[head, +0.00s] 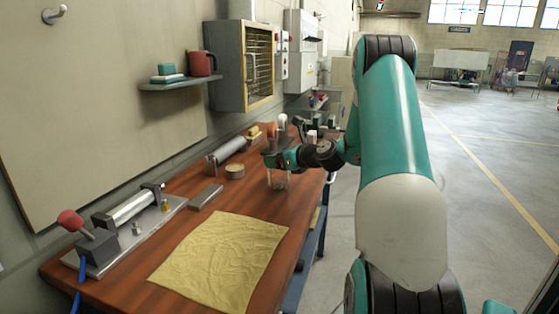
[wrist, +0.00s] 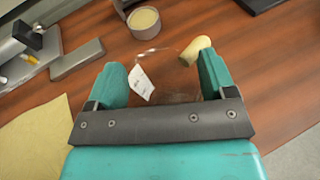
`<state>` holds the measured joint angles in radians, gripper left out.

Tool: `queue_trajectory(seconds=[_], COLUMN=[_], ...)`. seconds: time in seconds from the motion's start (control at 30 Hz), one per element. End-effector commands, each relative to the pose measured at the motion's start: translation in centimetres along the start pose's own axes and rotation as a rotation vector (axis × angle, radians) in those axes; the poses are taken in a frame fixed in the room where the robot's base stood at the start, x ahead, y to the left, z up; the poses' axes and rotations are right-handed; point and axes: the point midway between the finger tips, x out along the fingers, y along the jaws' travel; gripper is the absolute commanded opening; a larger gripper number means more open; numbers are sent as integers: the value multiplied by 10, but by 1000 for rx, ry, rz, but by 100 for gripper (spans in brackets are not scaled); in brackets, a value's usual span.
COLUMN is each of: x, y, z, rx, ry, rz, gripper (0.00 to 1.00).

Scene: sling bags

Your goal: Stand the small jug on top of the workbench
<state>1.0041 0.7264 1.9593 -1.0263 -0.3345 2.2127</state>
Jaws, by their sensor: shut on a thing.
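The small jug looks like a clear, see-through vessel (head: 278,180) with a white label, under my gripper at the far part of the workbench (head: 185,190). In the wrist view the clear jug (wrist: 172,80) sits between the two teal fingers, its label facing up-left. My gripper (wrist: 164,78) is shut on it; in the head view my gripper (head: 279,164) is seen from behind my arm. The jug looks roughly upright. I cannot tell whether its base touches the wooden top.
A yellow cloth (head: 220,258), a grey block (head: 206,196), a round tin (head: 235,171) and a lever press (head: 92,245) lie on the bench. A pale cylinder (wrist: 194,51) is close beside the jug. A red mug (head: 202,63) stands on a wall shelf.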

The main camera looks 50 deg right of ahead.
Motion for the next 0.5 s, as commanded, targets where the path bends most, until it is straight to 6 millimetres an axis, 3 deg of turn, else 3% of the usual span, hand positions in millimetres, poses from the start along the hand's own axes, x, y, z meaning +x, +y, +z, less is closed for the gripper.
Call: queue_trajectory(seconds=[0.33, 0.37, 0.43, 0.5], x=[1, 1, 1, 1], y=[0, 0, 0, 0], z=[-4, -4, -4, -4], rx=[0, -1, -1, -1], ry=[-2, -2, -2, -2], rz=[-1, -1, -1, -1], gripper=[35, 84, 100, 100])
